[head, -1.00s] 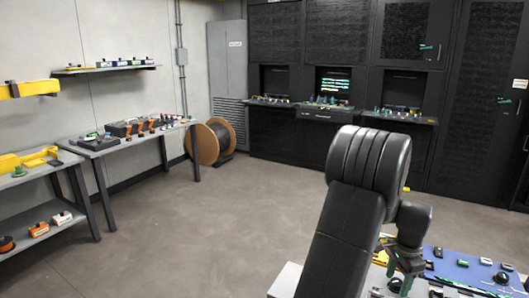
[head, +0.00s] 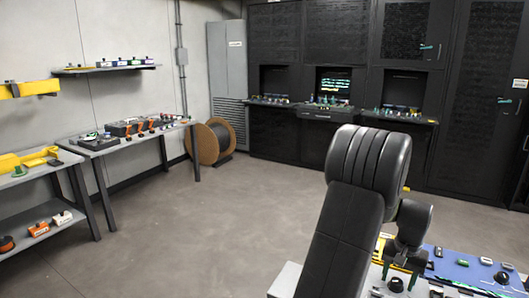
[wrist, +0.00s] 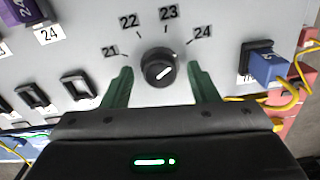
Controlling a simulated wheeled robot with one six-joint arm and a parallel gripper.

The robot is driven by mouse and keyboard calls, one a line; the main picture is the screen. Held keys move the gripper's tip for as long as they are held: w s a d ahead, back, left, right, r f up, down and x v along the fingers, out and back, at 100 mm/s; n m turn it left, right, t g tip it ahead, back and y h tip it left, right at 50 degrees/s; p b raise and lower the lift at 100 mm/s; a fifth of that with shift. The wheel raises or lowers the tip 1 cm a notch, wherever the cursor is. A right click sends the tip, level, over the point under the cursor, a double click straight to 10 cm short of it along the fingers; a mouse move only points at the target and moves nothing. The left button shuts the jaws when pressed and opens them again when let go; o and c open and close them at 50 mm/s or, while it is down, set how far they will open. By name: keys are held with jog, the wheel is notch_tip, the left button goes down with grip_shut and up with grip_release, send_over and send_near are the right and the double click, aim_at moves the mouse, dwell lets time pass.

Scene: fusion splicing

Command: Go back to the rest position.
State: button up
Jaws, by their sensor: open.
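In the wrist view my gripper (wrist: 160,88) is open, with its two green fingers spread. A black rotary knob (wrist: 158,69) on a light grey panel (wrist: 95,50) shows between and just beyond the fingertips. The knob has a white pointer mark, and labels 21, 22, 23 and 24 are set in an arc around it. I cannot tell how far the fingers are from the panel.
In the wrist view a blue connector (wrist: 268,66) with a yellow cable sits right of the knob, and black sockets (wrist: 76,86) lie left. In the head view a blue mat (head: 470,268) holds small items. A workbench (head: 130,140) stands left, a cable reel (head: 210,142) behind. The middle floor is clear.

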jog(key=n, duration=1.1)
jog(key=shift+n, duration=0.3)
jog(key=shift+a, duration=0.15)
dwell(0.4)
